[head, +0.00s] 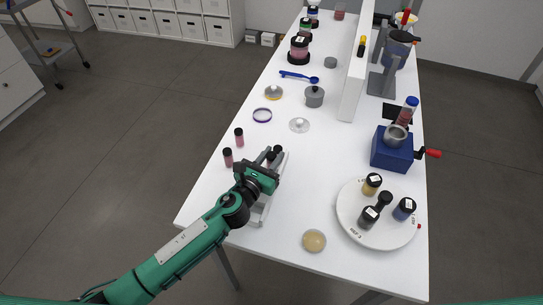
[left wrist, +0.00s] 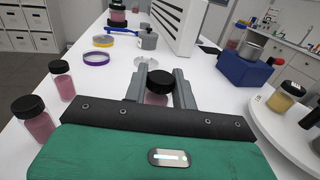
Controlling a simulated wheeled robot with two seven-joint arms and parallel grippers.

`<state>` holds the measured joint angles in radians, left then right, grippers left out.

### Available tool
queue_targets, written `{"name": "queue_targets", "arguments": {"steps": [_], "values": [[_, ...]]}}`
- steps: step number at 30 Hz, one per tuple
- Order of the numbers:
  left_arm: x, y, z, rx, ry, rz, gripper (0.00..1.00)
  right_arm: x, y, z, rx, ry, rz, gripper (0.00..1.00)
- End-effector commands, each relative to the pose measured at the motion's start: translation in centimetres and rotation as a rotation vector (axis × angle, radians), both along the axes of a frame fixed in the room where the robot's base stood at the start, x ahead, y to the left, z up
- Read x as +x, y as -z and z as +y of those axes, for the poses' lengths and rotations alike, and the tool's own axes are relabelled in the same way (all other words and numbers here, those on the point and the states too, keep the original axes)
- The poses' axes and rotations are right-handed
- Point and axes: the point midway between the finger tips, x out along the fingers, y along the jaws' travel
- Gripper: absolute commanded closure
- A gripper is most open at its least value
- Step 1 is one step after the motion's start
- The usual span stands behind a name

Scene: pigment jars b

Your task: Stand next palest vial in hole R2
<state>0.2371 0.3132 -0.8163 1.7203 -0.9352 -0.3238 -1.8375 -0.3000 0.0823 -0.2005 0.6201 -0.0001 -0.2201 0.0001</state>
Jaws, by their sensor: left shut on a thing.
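My left gripper (head: 269,161) is shut on a vial with a black cap (left wrist: 159,81) and a pale pink body (left wrist: 156,99). In the left wrist view it stands upright between the two fingers (left wrist: 158,88). A narrow pale grey rack (head: 260,213) lies under the gripper and forearm. Its holes and labels are mostly hidden, and I cannot tell whether the held vial is in a hole. Two more pink vials with black caps stand on the table left of the rack, a farther one (head: 239,138) and a nearer one (head: 228,158). My right gripper is not in view.
A round white turntable (head: 350,222) with several jars stands at the right, below a blue grinder (head: 391,150). A tan-topped round dish (head: 314,241) is near the front edge. Lids, a grey pot (head: 314,97) and a white upright panel (head: 355,80) are farther back.

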Motion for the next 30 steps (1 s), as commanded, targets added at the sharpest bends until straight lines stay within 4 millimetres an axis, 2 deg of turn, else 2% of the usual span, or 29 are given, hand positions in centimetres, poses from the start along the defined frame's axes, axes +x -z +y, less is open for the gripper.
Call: {"name": "queue_targets", "arguments": {"steps": [30], "values": [[0.0,2.7,0.0,-0.001,0.0,0.0,0.95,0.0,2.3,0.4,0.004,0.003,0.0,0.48]]}}
